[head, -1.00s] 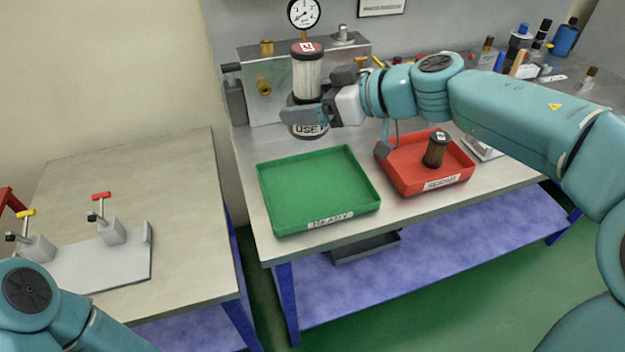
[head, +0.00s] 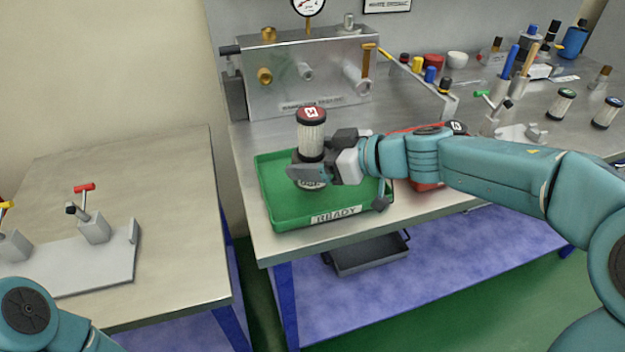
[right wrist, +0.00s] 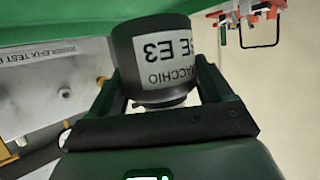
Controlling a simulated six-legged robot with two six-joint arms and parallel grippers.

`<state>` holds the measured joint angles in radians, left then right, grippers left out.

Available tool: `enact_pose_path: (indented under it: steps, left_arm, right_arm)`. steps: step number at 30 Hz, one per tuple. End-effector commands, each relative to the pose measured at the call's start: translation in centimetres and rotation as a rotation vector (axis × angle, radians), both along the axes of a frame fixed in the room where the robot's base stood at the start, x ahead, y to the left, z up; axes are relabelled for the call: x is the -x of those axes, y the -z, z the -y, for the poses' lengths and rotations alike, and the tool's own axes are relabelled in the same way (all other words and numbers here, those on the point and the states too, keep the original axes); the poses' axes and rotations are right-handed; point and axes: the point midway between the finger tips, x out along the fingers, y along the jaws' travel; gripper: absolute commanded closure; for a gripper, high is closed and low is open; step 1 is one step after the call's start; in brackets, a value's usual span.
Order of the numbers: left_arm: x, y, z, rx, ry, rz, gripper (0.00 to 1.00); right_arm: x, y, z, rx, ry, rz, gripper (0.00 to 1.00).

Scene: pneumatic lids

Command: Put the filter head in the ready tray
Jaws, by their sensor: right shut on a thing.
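The filter head (head: 311,132) is a clear ribbed cylinder with a red, white-marked cap and a dark lower part. My right gripper (head: 312,172) is shut around its lower part and holds it upright over the green ready tray (head: 285,214). In the right wrist view, the filter head's dark base (right wrist: 155,50) with a white printed label sits between the fingers. I cannot tell whether its bottom touches the tray floor. The tray's front label reads READY. My left gripper is not in view; only part of my left arm shows at the lower left.
A red tray (head: 425,185) stands right of the green one, mostly hidden behind my right arm. A metal test block (head: 305,80) with brass fittings stands behind. Pens, bottles and clamps crowd the back right. A side table (head: 170,200) with clamps is at left.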

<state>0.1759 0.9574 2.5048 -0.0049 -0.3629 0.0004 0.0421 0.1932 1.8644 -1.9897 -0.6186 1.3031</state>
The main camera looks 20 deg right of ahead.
Motion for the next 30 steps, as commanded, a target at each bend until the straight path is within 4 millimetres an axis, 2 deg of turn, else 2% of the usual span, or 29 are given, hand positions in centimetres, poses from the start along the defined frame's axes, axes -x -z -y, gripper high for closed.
enact_pose_path:
  steps: [3, 6, 18, 19, 21, 27, 30]
  left_arm:
    - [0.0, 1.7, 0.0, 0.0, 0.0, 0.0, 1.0]
    - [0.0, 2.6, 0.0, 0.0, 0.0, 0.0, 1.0]
    - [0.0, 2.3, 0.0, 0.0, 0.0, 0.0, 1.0]
    - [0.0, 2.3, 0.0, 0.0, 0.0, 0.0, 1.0]
    - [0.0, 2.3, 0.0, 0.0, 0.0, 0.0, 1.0]
    - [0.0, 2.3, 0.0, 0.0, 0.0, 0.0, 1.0]
    - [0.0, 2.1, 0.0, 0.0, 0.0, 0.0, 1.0]
  right_arm:
    - [-0.1, 2.4, 0.0, -0.001, 0.0, -0.002, 0.68]
    - [-0.1, 3.9, 0.0, 0.0, -0.001, -0.002, 0.68]
    - [-0.1, 4.1, 0.0, -0.001, -0.001, -0.001, 0.68]
    - [-0.1, 4.2, 0.0, 0.001, -0.001, -0.002, 0.17]
    - [-0.1, 4.2, 0.0, 0.001, -0.001, -0.002, 0.0]
    - [-0.1, 4.1, 0.0, 0.0, -0.001, -0.001, 0.0]
    - [0.0, 3.5, 0.2, 0.0, 0.001, 0.0, 0.0]
